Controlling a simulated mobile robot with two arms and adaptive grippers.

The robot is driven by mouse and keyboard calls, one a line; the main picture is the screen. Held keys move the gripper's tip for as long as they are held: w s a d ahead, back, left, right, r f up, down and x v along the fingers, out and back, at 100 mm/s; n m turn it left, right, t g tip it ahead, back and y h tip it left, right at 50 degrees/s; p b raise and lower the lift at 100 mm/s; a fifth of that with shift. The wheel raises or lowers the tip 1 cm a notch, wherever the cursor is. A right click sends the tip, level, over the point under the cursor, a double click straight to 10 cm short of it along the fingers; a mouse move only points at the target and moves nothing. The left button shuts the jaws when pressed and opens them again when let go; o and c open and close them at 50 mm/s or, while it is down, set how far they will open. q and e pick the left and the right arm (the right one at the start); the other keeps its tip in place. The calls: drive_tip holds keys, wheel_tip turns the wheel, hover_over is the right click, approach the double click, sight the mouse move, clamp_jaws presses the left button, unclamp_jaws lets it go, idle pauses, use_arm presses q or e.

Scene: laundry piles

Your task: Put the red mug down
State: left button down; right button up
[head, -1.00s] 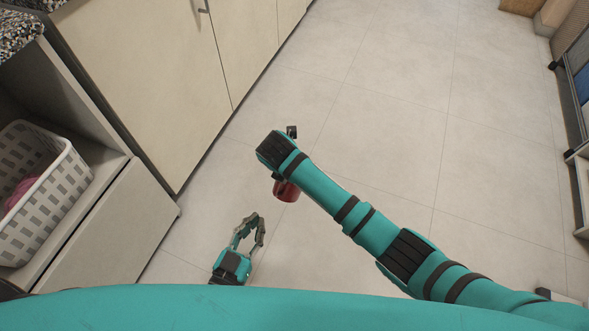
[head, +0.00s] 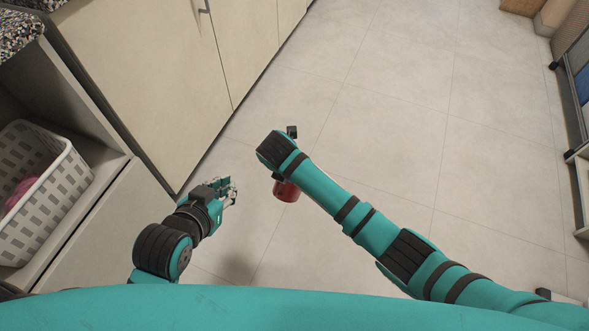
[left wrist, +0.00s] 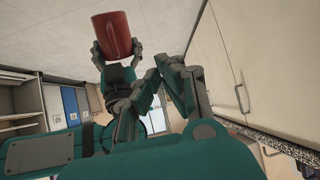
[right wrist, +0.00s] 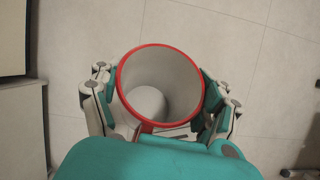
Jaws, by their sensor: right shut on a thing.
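The red mug (head: 287,191) shows partly below my right wrist in the head view. My right gripper (right wrist: 160,92) is shut on it, with a finger on each side of its rim. In the right wrist view the mug's pale, empty inside faces the camera. The left wrist view, which looks upside down, shows the mug (left wrist: 112,36) with its handle and my right gripper's fingers against its sides. The mug is held in the air over the floor. My left gripper (head: 229,190) is empty, left of the mug and apart from it; its fingertips are together (left wrist: 160,70).
Pale cabinets (head: 150,60) line the left side. A white basket (head: 45,215) with something pink stands in an open shelf at far left. A rack (head: 575,110) stands at the right edge. The tiled floor (head: 400,90) between is clear.

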sight(287, 186)
drive_tip(key=shift+r, duration=0.1)
